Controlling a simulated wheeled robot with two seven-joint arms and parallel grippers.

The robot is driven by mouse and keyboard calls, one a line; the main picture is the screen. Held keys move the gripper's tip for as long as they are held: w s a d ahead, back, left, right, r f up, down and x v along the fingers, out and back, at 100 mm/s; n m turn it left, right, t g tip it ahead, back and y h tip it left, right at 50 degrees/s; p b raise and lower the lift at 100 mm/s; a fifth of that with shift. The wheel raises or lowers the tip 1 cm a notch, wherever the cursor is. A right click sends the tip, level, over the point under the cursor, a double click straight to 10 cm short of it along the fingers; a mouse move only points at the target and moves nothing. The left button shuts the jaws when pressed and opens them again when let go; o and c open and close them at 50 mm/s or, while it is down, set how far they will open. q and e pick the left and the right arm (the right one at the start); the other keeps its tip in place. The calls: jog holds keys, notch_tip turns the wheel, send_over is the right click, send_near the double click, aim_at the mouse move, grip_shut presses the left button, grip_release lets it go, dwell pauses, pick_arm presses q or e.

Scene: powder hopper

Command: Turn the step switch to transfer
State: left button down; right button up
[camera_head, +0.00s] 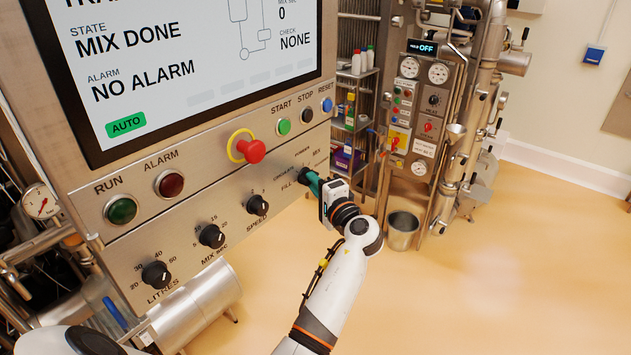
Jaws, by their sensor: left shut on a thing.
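The step switch (303,176) is a dark knob at the right end of the lower row on the steel control panel. Labels around it include FILL, CIRCULATE and MIX; the label on its right side is hidden by my gripper. My left gripper (312,183) has teal fingers shut on the knob. The fingers cover most of the knob, so I cannot tell which position its pointer marks. The screen (190,60) above reads MIX DONE, NO ALARM and AUTO. My right gripper is not in view.
Close by on the panel are a red emergency stop (252,151), the START button (284,127), STOP button (306,115), RESET button (327,104) and the SPEED knob (257,205). A metal bucket (402,231) stands on the floor behind. The floor at right is clear.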

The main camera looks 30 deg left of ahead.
pick_arm(q)
jog(key=shift+a+r, duration=0.1)
dwell(0.3)
jog(key=c, duration=1.6)
grip_release()
jog(key=shift+o, duration=1)
